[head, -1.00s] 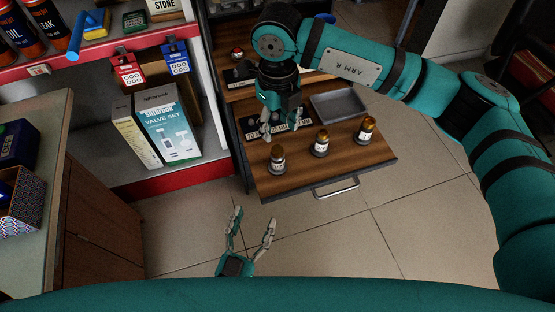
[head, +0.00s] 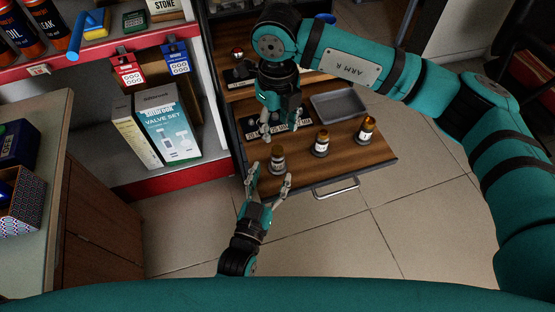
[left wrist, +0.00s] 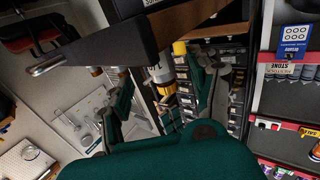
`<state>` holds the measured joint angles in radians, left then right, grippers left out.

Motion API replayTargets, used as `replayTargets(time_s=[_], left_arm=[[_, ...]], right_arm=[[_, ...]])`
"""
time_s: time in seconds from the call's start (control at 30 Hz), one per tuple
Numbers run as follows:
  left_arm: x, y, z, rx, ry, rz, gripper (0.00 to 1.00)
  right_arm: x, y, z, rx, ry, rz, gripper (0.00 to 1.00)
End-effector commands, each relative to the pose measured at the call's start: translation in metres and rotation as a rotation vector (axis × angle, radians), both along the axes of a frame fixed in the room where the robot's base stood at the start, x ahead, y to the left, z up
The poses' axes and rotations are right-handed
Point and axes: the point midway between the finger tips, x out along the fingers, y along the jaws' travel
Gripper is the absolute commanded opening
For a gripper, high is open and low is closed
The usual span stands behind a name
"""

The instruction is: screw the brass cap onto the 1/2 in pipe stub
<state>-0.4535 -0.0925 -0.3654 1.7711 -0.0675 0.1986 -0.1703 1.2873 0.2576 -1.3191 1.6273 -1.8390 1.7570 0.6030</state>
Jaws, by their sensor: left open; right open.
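Three short upright pieces with brass-coloured tops and pale labels stand on a wooden drawer (head: 347,172): the left one (head: 278,161), the middle one (head: 322,143) and the right one (head: 366,129). Their labels are too small to read, so I cannot tell which is the 1/2 in stub or the loose cap. My left gripper (head: 269,176) is open at the drawer's front edge, its fingertips around or just before the left piece. In the left wrist view, a yellow-topped, white-labelled piece (left wrist: 160,74) shows between its fingers. My right gripper (head: 280,124) is open above the drawer, before a dark label strip.
A grey tray (head: 338,104) lies on the drawer behind the pieces. The drawer handle (head: 336,189) juts out at the front. Shelves with a valve set box (head: 170,135) stand to the left, a counter (head: 52,190) further left. The floor in front is clear.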

Motion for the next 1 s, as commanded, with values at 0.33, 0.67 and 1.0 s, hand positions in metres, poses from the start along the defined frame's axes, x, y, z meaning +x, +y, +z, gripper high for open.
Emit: replayTargets(time_s=[0.33,0.67,1.0], left_arm=[[0.047,-0.015,0.000,0.000,0.001,0.001,0.61],[0.053,-0.017,-0.001,0.001,0.002,0.001,0.61],[0.053,-0.017,0.000,0.000,0.001,0.001,0.28]], right_arm=[[0.000,0.000,0.000,0.000,0.000,0.000,0.46],[0.000,0.000,0.000,0.000,0.000,0.000,0.46],[0.000,0.000,0.000,0.000,0.000,0.000,0.46]])
